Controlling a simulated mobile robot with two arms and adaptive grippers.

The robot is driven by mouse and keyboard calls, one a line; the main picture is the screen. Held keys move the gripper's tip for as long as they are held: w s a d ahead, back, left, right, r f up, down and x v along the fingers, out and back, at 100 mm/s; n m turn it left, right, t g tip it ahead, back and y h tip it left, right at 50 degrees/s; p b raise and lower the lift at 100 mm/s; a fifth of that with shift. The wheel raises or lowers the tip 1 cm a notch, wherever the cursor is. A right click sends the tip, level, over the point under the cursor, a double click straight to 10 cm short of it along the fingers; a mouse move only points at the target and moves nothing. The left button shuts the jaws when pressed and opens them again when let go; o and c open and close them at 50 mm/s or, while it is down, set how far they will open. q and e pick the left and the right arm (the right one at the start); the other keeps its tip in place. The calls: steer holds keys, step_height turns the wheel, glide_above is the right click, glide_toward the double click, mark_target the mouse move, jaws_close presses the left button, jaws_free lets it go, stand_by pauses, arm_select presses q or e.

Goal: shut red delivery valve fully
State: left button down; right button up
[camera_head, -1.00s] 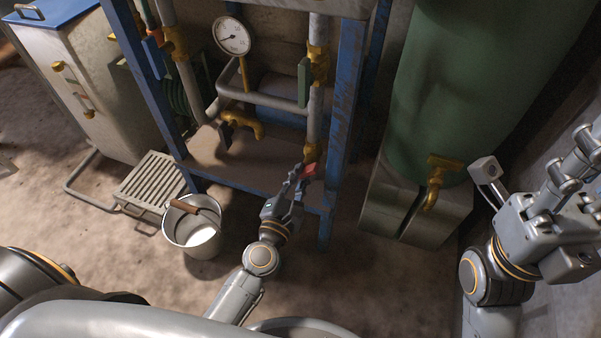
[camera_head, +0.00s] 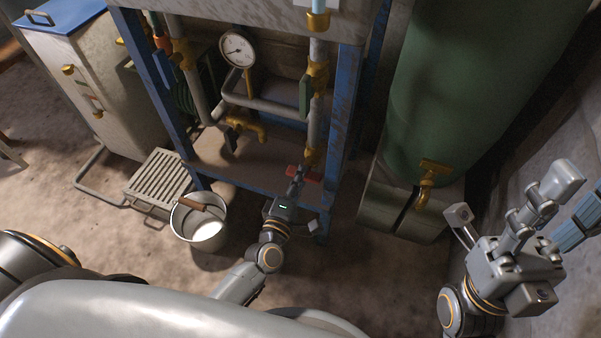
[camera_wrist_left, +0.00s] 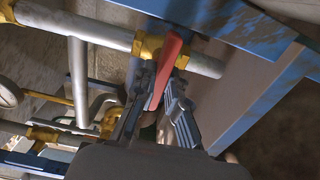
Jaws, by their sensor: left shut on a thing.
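The red delivery valve has a red lever (camera_head: 314,174) low on the vertical pipe at the rack's right front, under a brass fitting (camera_head: 310,155). My left gripper (camera_head: 297,176) reaches it from below and is shut on the lever. In the left wrist view the red lever (camera_wrist_left: 167,62) stands between the two dark fingers (camera_wrist_left: 158,92), in front of a brass valve body (camera_wrist_left: 150,46) on a grey pipe.
A metal bucket (camera_head: 186,228) with a wooden grip stands left of my left arm. The blue rack post (camera_head: 345,110) is close beside the valve. A green tank (camera_head: 440,110) with a brass tap (camera_head: 427,182) stands to the right. A pressure gauge (camera_head: 237,50) is above.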

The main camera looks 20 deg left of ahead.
arm_select(q)
steer(key=shift+m, duration=0.4)
steer(key=c, duration=1.4)
jaws_free()
steer(key=s, duration=1.2)
steer(key=shift+a, duration=0.15)
